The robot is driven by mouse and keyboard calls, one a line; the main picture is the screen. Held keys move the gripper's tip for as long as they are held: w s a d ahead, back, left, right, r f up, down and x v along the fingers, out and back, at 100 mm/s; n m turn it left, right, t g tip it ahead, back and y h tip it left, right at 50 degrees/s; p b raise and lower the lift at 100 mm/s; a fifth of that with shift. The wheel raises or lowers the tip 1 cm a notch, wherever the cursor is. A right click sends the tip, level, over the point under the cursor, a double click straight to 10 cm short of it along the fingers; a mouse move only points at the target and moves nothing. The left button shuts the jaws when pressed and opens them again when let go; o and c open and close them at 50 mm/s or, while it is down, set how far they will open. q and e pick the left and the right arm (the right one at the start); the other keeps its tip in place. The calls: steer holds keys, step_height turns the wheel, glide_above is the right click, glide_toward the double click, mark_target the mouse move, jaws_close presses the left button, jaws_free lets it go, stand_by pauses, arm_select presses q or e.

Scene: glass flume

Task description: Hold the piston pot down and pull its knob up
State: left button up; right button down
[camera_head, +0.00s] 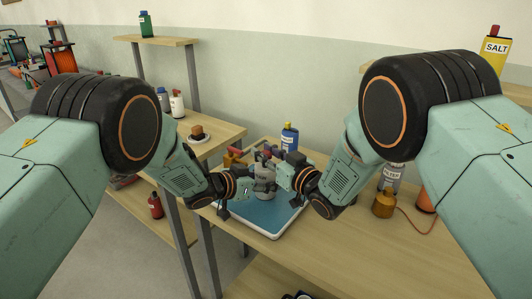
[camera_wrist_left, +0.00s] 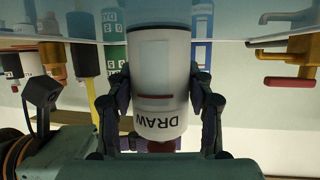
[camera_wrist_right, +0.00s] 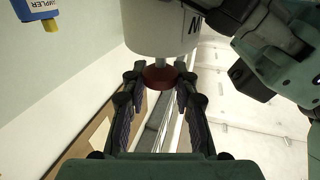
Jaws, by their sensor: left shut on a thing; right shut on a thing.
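The piston pot (camera_head: 264,188) is a white cylinder standing on the blue tray (camera_head: 262,220), half hidden by my grippers. The left wrist view shows it inverted: the pot (camera_wrist_left: 156,60) bears the word DRAW and a pale window with a red line low in the picture. My left gripper (camera_wrist_left: 155,95) is shut on the pot's body, one finger on each side. The dark red knob (camera_wrist_right: 160,77) sits on a short pale stem from the pot (camera_wrist_right: 158,25). My right gripper (camera_wrist_right: 161,82) is shut on the knob at its fingertips.
A blue bottle with a yellow cap (camera_head: 289,137) stands behind the tray. A brass valve with a red handle (camera_wrist_left: 290,50) is close by. A brass canister (camera_head: 384,203) is at the right. The bench front (camera_head: 350,255) is clear.

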mark_target(266, 153)
arm_select(q)
steer(key=shift+f, duration=0.2)
arm_select(e)
steer(key=shift+w+r, duration=0.1)
steer(key=shift+r, duration=1.7)
arm_select(q)
steer(key=shift+s, duration=0.1)
arm_select(e)
steer(key=c, duration=1)
jaws_free()
steer(key=v, duration=1.2)
